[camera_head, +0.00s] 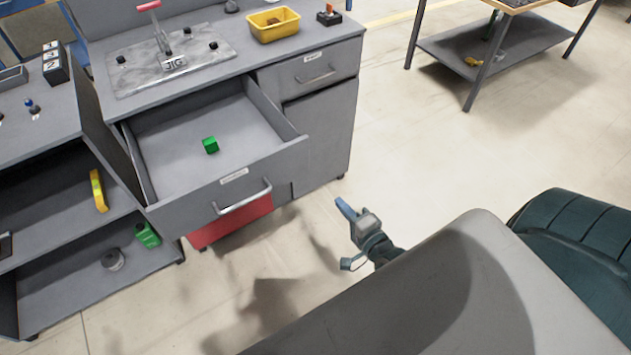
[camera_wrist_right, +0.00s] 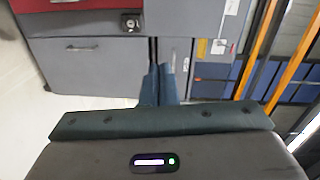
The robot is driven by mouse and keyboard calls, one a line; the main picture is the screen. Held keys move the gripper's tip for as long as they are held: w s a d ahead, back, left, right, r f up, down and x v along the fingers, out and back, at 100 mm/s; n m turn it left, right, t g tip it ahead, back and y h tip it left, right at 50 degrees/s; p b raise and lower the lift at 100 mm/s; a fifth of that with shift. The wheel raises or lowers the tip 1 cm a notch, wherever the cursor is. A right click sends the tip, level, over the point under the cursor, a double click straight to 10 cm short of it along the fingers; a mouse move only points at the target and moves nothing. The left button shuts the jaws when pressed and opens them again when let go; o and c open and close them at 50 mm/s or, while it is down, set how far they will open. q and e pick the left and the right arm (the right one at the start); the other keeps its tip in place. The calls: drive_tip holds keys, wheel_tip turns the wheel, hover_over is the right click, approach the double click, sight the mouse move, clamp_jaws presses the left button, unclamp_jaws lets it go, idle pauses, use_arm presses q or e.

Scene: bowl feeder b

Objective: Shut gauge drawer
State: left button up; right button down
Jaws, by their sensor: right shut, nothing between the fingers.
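The wide grey drawer (camera_head: 188,211) of the workbench stands pulled far out in the head view. It has a bar handle (camera_head: 243,197) and a small label too small to read. A green cube (camera_head: 210,145) lies inside on its floor. My right gripper (camera_head: 342,203) is to the right of the drawer front, over the floor, apart from the handle and touching nothing. Its blue fingers (camera_wrist_right: 159,72) are shut and empty in the wrist view. My left gripper is out of view.
A smaller shut drawer (camera_head: 311,72) is at the right of the bench. A jig plate (camera_head: 135,75) and yellow bin (camera_head: 273,25) are on top. A red box (camera_head: 228,224) is below the open drawer. Clear floor lies to the right.

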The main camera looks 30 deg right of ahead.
wheel_tip(320, 180, up, 2)
drive_tip(key=r, duration=0.1)
drive_tip(key=m, duration=0.1)
approach(306, 158)
drive_tip(key=shift+t, duration=0.4)
drive_tip(key=w, duration=0.3)
drive_tip(key=w+f, duration=0.1)
drive_tip(key=w, duration=0.1)
drive_tip(key=shift+w+a+b, duration=0.1)
drive_tip(key=shift+w+b, duration=0.15)
drive_tip(key=shift+b, duration=0.05)
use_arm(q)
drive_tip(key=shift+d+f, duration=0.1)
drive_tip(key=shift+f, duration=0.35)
use_arm(e)
drive_tip(key=shift+w+r, duration=0.1)
drive_tip(key=shift+w, duration=0.6)
drive_tip(key=shift+w, duration=0.1)
